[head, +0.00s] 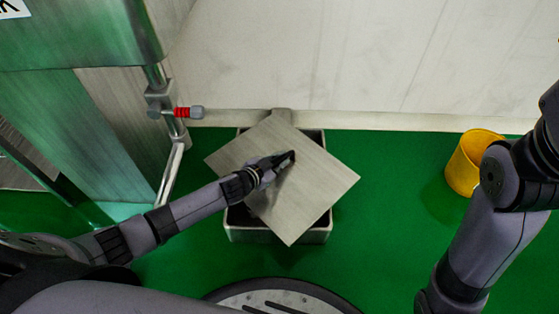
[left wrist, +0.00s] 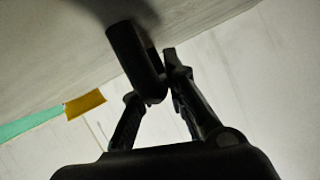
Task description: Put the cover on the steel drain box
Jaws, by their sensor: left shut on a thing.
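The cover (head: 312,192) is a flat, square, brushed-steel plate. It is over the steel drain box (head: 248,234), turned askew so that its corners stick out past the walls. Parts of the box's rim and dark inside show around it; how high the cover is above the rim I cannot tell. My left gripper (head: 284,160) is at the middle of the cover, shut on its dark handle. In the left wrist view the handle (left wrist: 137,58) is between the fingers, below the cover's pale surface (left wrist: 65,45). My right arm shows at the right; its gripper is out of view.
A yellow bucket (head: 468,166) stands on the green floor (head: 385,215) to the right. A steel machine frame with a red-collared valve (head: 186,112) is at the left. A pale wall (head: 350,60) rises behind the box. The floor between box and bucket is clear.

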